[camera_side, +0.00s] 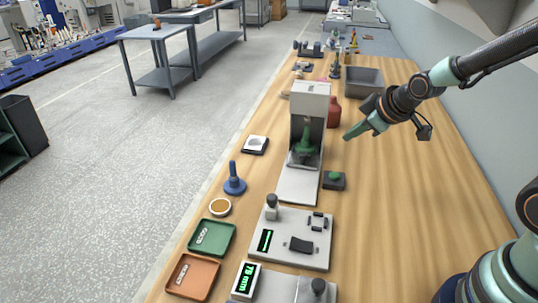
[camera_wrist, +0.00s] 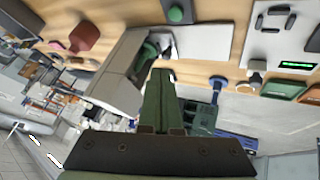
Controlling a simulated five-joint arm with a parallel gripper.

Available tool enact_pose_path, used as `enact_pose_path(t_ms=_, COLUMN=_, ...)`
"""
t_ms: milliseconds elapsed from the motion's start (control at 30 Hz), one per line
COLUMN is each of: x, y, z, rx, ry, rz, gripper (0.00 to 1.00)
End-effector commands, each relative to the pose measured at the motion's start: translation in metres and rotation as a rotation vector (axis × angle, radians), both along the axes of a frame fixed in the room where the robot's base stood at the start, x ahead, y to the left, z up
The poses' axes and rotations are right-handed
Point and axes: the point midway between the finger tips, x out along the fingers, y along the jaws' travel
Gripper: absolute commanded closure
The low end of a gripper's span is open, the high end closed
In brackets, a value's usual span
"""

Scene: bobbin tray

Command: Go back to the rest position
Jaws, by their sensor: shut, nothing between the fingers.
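My gripper (camera_side: 354,131) is in the air above the wooden bench, to the right of a grey machine (camera_side: 310,92) with a tall housing. Its green fingers are shut together and empty. In the wrist view the shut fingers (camera_wrist: 158,85) point toward the machine (camera_wrist: 118,75), which appears tilted. A green part (camera_side: 305,146) sits inside the machine's opening. No bobbin can be made out for certain.
A green tray (camera_side: 232,249) and an orange tray (camera_side: 211,290) lie at the bench's front left. A panel with a display (camera_side: 320,255) lies beside them. A green button box (camera_side: 334,181) is below my gripper. A grey bin (camera_side: 381,77) stands behind. The bench's right side is clear.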

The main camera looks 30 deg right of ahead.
Motion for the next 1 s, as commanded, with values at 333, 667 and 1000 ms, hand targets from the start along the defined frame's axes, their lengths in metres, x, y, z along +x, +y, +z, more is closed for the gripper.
enact_pose_path(t_ms=333, x=-0.075, y=0.017, z=0.069, rx=0.208, ry=0.116, rz=-0.246, gripper=1.0)
enact_pose_path(t_ms=667, x=-0.117, y=0.021, z=0.086, rx=0.283, ry=0.182, rz=-0.364, gripper=1.0)
enact_pose_path(t_ms=1000, x=-0.117, y=0.021, z=0.085, rx=0.283, ry=0.184, rz=-0.365, gripper=1.0)
